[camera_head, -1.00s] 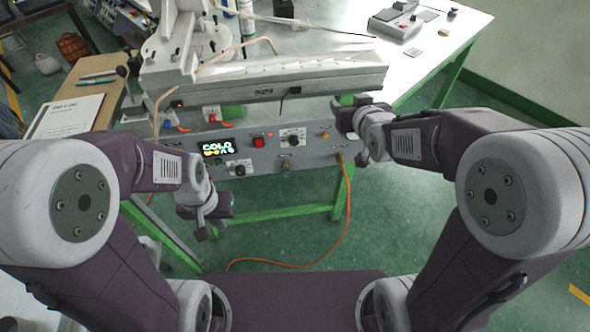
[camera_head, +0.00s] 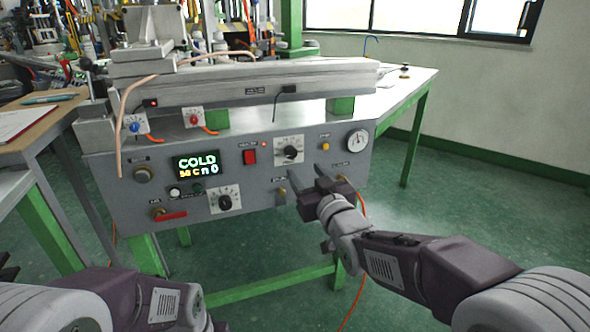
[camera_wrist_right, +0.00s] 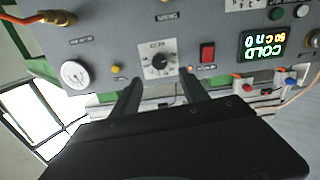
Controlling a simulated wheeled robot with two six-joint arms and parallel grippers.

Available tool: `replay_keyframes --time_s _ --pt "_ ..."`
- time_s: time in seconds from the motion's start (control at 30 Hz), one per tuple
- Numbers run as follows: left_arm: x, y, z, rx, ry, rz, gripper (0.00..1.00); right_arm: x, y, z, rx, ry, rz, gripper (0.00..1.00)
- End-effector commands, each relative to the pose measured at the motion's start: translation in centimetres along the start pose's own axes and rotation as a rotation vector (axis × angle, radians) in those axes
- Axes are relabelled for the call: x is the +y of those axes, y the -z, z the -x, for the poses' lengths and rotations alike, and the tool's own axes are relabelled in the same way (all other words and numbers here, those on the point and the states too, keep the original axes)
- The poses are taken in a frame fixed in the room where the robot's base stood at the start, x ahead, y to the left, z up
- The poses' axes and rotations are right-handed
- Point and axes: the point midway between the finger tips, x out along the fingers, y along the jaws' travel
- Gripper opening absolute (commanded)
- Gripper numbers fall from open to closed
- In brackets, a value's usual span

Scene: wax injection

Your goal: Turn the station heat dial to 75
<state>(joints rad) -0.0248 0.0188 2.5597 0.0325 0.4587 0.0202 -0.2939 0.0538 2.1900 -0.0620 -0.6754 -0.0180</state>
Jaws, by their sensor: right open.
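The grey station panel (camera_head: 265,182) carries two black knobs on white scale plates. The upper right dial (camera_head: 290,151) also shows upside down in the right wrist view (camera_wrist_right: 158,62); the lower dial (camera_head: 225,201) sits further left. I cannot read their labels or settings clearly. The station display (camera_head: 197,164) reads COLD. My right gripper (camera_head: 304,178) is open and empty, in front of the panel just below the upper right dial. In the right wrist view its two fingers (camera_wrist_right: 161,78) point at that dial, one on either side, seemingly apart from it. My left gripper is cut off at the bottom.
A red switch (camera_head: 250,157) is left of the upper dial. A yellow button (camera_head: 325,146) and a round gauge (camera_head: 358,140) are right of it. A red-handled valve (camera_head: 170,216) is low on the left. An orange cable (camera_head: 361,260) hangs below the panel.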

Motion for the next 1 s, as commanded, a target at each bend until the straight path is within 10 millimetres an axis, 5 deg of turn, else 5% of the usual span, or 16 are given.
replay_keyframes --time_s 0.4,0.77,1.0 --pt "-0.1 -0.3 -2.5 -0.001 0.000 0.000 0.00 0.0 -0.3 -7.6 0.000 -0.001 0.000 0.52" --pt "-0.1 -0.3 -2.6 -0.001 0.000 0.000 0.00 0.1 -0.1 -8.7 -0.001 -0.001 0.000 0.52" --pt "-0.1 -0.3 -2.6 -0.001 0.000 0.000 0.00 0.0 -0.1 -8.7 -0.001 -0.001 0.000 0.00"
